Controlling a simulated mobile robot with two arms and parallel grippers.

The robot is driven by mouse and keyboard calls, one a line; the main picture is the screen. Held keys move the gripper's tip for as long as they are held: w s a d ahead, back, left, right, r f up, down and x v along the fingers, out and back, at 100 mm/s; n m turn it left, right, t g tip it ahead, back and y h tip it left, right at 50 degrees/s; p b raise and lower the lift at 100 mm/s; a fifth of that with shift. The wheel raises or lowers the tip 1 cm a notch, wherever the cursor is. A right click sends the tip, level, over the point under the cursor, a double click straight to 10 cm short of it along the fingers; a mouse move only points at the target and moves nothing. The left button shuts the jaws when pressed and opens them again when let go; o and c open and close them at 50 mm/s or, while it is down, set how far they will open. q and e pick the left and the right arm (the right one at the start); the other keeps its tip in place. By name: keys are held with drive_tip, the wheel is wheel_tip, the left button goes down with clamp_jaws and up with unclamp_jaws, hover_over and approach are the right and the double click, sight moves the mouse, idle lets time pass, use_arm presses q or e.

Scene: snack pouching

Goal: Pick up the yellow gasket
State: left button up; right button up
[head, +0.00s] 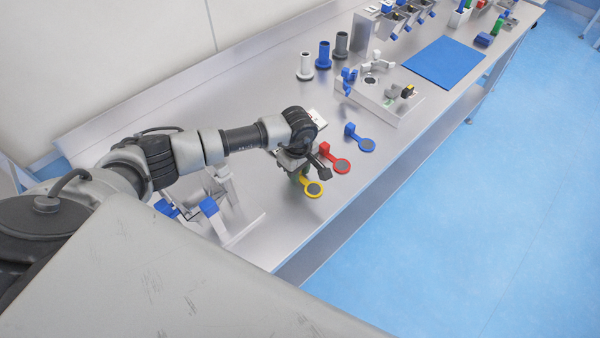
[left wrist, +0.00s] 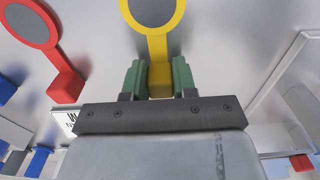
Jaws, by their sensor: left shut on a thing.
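The yellow gasket (head: 314,189) is a ring with a dark grey disc, a short arm and a block-like tab. In the head view it is at the near end of the row of gaskets. My left gripper (head: 300,175) is over its tab end, partly hidden by the wrist. In the left wrist view the green fingers (left wrist: 160,80) are shut on the yellow block of the gasket (left wrist: 157,45), one on each side. I cannot tell whether the gasket still touches the table. My right gripper is out of view.
A red gasket (head: 342,165) lies close beside the yellow one, and a blue gasket (head: 366,144) lies beyond it. A metal fixture (head: 385,100) and a blue mat (head: 445,61) are farther along the bench. A metal stand with blue parts (head: 209,206) is at the left.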

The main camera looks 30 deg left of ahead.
use_arm(q)
drive_tip(key=shift+r, duration=0.1)
drive_tip(key=r+b, duration=0.1)
drive_tip(key=r, duration=0.1)
drive_tip(key=r+b, duration=0.1)
drive_tip(key=r, duration=0.1)
drive_tip(key=shift+w, duration=0.2)
drive_tip(key=w+d+r+b, duration=0.1)
drive_tip(key=w+r, duration=0.1)
drive_tip(key=w, duration=0.1)
drive_tip(key=w+d+r+b, duration=0.1)
drive_tip(key=w+r+b, duration=0.1)
drive_tip(key=w, duration=0.1)
drive_tip(key=w+d+r+b, duration=0.1)
drive_tip(key=w+r+b, duration=0.1)
drive_tip(key=w, duration=0.2)
drive_tip(key=shift+w+r, duration=0.1)
drive_tip(key=shift+w+d+r, duration=0.1)
drive_tip(key=shift+w+r, duration=0.2)
drive_tip(key=shift+w, duration=0.05)
